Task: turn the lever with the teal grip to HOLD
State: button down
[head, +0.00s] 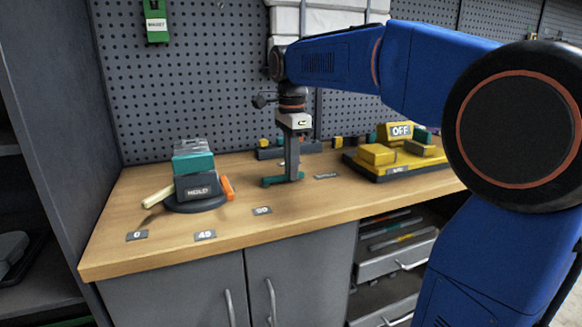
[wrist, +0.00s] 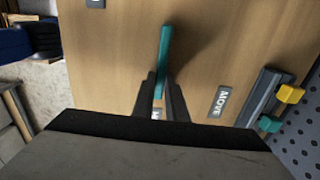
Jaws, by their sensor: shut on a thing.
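My gripper (head: 291,178) points straight down at the bench top, shut on a teal bar, the teal grip (head: 271,181). In the wrist view the teal grip (wrist: 164,50) lies between the two fingertips (wrist: 159,95) and sticks out beyond them. The lever's pivot is hidden by the gripper. A small plate (head: 327,176) lies on the bench to the right of the gripper; in the wrist view a plate reading MOVE (wrist: 220,101) lies right of the fingers. Another plate (wrist: 156,114) is mostly hidden between the fingers. No plate reading HOLD can be clearly read.
A dark round-based unit (head: 198,190) with a teal top, an orange piece and a cream handle stands left. Plates 0 (head: 137,235), 45 (head: 205,235) and 90 (head: 262,211) line the front. A yellow OFF unit (head: 400,155) stands right. A rail (wrist: 262,98) with coloured blocks lies behind.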

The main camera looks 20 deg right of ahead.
jog(key=c, duration=1.8)
grip_release()
jog(key=shift+o, duration=0.2)
notch_tip(320, 180, up, 17)
jog(key=shift+r, duration=0.2)
jog(key=shift+s, duration=0.1)
